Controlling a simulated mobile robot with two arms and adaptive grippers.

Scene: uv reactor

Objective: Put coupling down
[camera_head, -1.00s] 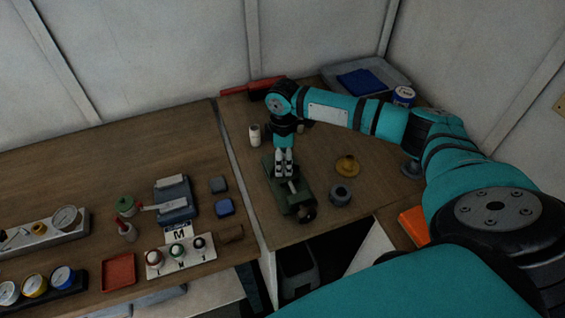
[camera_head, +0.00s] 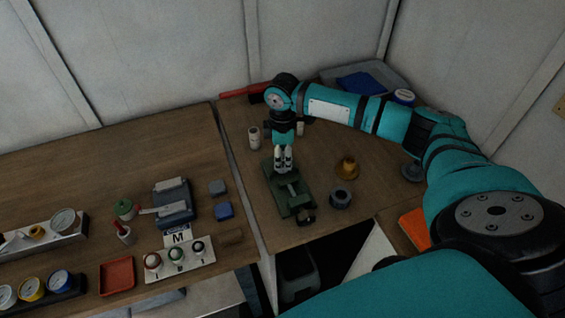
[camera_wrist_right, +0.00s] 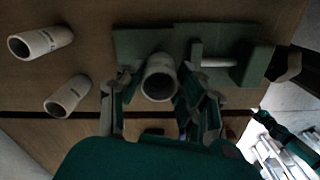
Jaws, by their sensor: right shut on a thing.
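My right gripper (camera_head: 283,160) points down over the back end of a green vise (camera_head: 296,203) on the right-hand table. In the right wrist view, the gripper (camera_wrist_right: 155,95) is shut on a pale hollow cylinder, the coupling (camera_wrist_right: 160,78), its open end facing the camera. The vise (camera_wrist_right: 255,64) shows just beyond it in that view; I cannot tell whether the coupling touches it. In the head view the fingers mostly hide the coupling. My left gripper is not in view.
Two more pale cylinders stand near the gripper, one left (camera_head: 254,138) and one behind right (camera_head: 300,128). A brass part (camera_head: 347,168) and a dark grey ring (camera_head: 340,197) are right of the vise. A grey tray (camera_head: 332,76) is at the back. Bare wood lies between.

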